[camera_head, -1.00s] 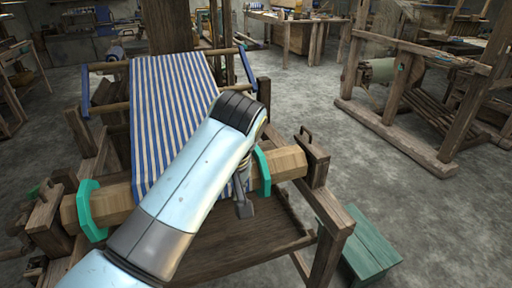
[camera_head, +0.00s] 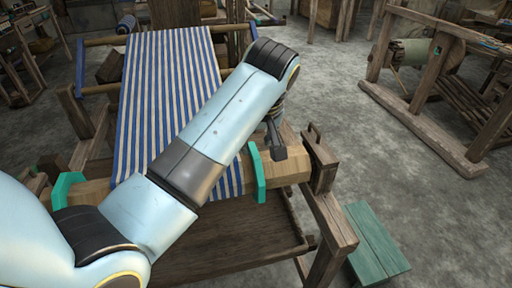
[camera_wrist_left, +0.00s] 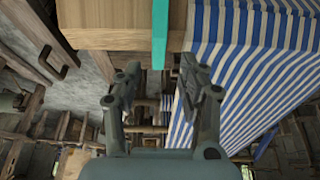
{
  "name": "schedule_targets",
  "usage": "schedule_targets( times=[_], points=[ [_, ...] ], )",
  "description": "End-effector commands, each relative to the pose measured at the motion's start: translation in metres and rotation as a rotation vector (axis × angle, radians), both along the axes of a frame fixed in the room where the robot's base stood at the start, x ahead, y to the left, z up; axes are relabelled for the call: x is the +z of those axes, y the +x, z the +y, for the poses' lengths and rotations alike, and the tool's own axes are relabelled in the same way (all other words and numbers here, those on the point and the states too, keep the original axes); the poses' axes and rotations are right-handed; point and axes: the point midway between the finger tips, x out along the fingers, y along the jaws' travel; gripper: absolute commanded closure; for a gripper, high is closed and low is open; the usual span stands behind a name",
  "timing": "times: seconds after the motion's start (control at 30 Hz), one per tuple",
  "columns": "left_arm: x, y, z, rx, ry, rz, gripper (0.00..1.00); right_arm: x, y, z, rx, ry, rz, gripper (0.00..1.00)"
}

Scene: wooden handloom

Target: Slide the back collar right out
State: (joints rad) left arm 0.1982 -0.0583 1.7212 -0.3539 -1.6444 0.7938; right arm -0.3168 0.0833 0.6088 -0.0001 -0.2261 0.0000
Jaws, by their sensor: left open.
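A teal collar (camera_head: 258,175) stands around the wooden roller (camera_head: 290,168), near its right end and beside the striped cloth (camera_head: 168,90). A second teal collar (camera_head: 62,188) is at the roller's left end, partly cut off by my arm. My left gripper (camera_head: 277,143) is over the roller, just right of the near teal collar; its fingers are small and dark here. In the left wrist view the open gripper (camera_wrist_left: 160,68) has the teal collar (camera_wrist_left: 160,35) ahead, in line with the gap between its fingers. No contact can be made out. My right gripper is not in view.
A wooden post with a handle (camera_head: 320,160) stands at the roller's right end. A green bench (camera_head: 377,243) is at the lower right. Another wooden frame (camera_head: 430,100) stands farther right. Bare floor lies between.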

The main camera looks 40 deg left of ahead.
Motion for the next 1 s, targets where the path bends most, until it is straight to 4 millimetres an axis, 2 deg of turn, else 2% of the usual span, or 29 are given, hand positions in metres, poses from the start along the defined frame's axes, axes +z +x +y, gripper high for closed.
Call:
schedule_targets(
  times=[0.13,0.3,0.43,0.63,0.67,0.8,0.97,1.0],
  points=[
    [-0.026,0.006,0.009,0.0,0.002,0.002,0.6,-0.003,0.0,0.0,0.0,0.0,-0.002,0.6],
    [-0.043,0.012,0.014,-0.001,0.001,0.001,0.6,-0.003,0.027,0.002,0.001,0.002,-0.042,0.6],
    [-0.047,0.013,0.015,-0.001,0.0,0.0,0.6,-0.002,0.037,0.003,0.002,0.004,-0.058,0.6],
    [-0.047,0.013,0.015,0.0,0.0,0.0,0.6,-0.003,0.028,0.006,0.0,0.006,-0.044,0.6],
    [-0.047,0.013,0.015,0.0,0.001,-0.001,0.61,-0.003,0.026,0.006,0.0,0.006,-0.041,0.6],
    [-0.047,0.013,0.015,0.0,0.001,-0.001,0.79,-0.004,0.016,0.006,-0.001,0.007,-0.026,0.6],
    [-0.047,0.013,0.015,0.0,0.0,0.0,1.0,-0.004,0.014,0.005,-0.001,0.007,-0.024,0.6],
    [-0.047,0.013,0.015,0.0,0.0,0.0,1.0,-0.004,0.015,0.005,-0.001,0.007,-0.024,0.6]
  ],
)
